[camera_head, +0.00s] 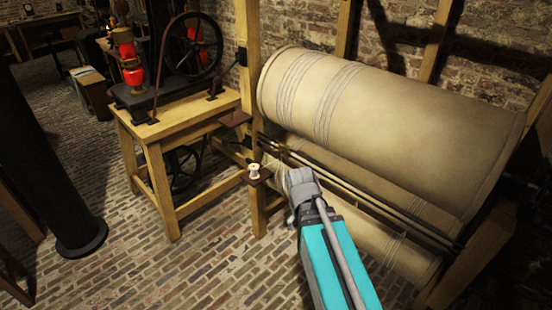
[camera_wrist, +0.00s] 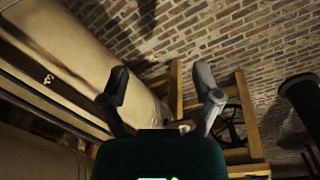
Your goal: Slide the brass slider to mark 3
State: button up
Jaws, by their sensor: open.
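In the wrist view a small brass-coloured piece (camera_wrist: 48,79), likely the brass slider, sits at the left on a long bar beside the cream roller. No numbered mark can be read in either view, and I cannot make out the slider in the head view. My gripper (camera_wrist: 162,84) is open in the wrist view, its two dark fingers spread wide with nothing held between them. The small brass piece lies to the left of both fingers, apart from them. In the head view my gripper (camera_head: 300,182) is in front of the dark rails; its fingertips are unclear.
A large cream roller (camera_head: 390,120) lies in a wooden frame (camera_head: 250,60), with dark parallel rails (camera_head: 370,196) below it. A white spool (camera_head: 254,171) stands on a small bracket left of my gripper. A wooden bench (camera_head: 180,118) bears a wheeled machine.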

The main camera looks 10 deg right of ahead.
jog(key=w+d+f+n+t+h+b, duration=0.1)
jog(key=w+f+n+h+b, duration=0.4)
jog(key=w, duration=0.4)
jog(key=n+t+h+b, duration=0.9)
jog(key=n+b, duration=0.8)
jog(key=b, duration=0.1)
send_near(275, 156)
jog(key=v, duration=0.3)
jog(key=shift+w+a, duration=0.1)
jog(key=shift+x, duration=6.95)
jog(key=shift+f, duration=0.1)
